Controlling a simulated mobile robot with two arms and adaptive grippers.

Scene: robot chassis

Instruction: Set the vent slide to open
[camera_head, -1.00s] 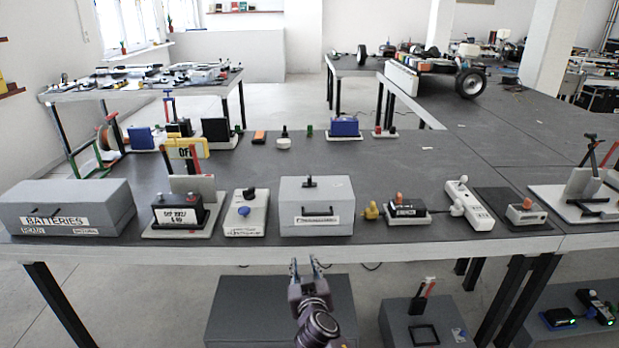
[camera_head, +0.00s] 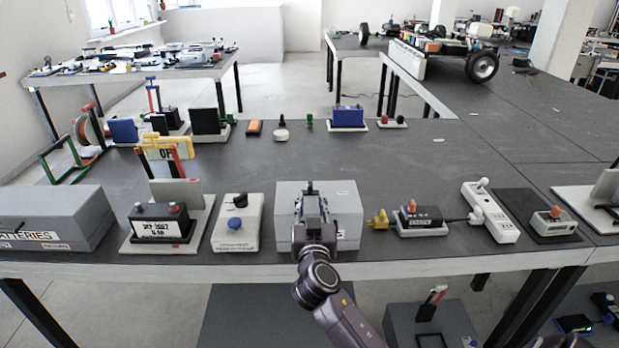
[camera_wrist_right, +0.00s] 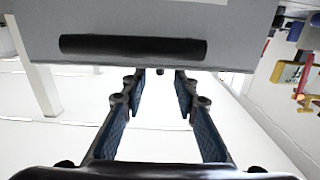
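The grey box (camera_head: 345,210) stands near the front edge of the table in the head view. A small black knob (camera_head: 310,187) shows on its top, partly behind my right gripper; I take it for the vent slide. Its setting cannot be read. My right gripper (camera_head: 312,200) reaches over the front of the box, fingers towards the knob. In the right wrist view its fingers (camera_wrist_right: 160,88) are apart with nothing between them. The grey box (camera_wrist_right: 60,22) fills the top of that view, with a long dark bar (camera_wrist_right: 133,46) on it. My left gripper is not in view.
A grey switch box with a blue knob (camera_head: 234,222) stands left of the grey box. A yellow plug (camera_head: 378,219) and a small black-topped device (camera_head: 418,217) stand to its right. The table (camera_head: 270,160) behind the box is mostly clear.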

